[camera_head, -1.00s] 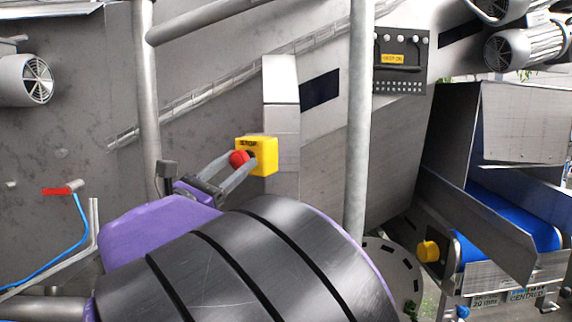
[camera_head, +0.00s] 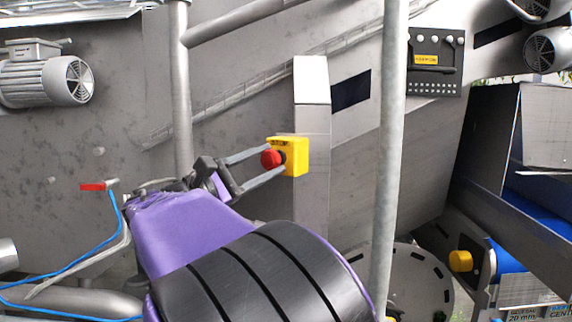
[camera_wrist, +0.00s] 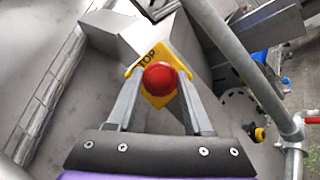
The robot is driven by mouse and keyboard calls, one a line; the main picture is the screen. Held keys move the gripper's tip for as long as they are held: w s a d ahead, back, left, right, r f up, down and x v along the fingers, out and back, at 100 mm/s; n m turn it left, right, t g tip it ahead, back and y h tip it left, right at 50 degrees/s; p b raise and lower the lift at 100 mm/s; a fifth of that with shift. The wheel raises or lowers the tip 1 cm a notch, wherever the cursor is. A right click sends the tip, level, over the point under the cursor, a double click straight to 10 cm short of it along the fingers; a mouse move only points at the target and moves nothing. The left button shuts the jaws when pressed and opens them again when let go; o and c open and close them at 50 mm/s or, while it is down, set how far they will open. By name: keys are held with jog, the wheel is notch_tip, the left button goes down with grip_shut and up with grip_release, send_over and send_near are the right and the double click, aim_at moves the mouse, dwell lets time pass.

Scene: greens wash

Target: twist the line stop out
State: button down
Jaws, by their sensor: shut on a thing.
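The line stop is a red mushroom button (camera_head: 271,159) on a yellow box (camera_head: 298,155) marked STOP, fixed to a grey metal post. In the wrist view the red button (camera_wrist: 159,79) sits in the middle, in front of its yellow box (camera_wrist: 160,99). My gripper (camera_head: 270,163) has one finger above and one below the button in the head view. In the wrist view the fingers (camera_wrist: 158,84) lie along either side of it. The jaws are shut on the button. Contact at the far fingertips is partly hidden by the button and box.
A vertical grey pole (camera_head: 391,150) stands right of the stop box. A control panel (camera_head: 435,62) is at the upper right.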

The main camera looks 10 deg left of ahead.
jog(key=shift+m, duration=0.4)
jog(key=shift+c, duration=1.6)
grip_release()
jog(key=v, duration=1.7)
jog(key=shift+s+a+r, duration=0.15)
jog(key=shift+a+r, duration=0.05)
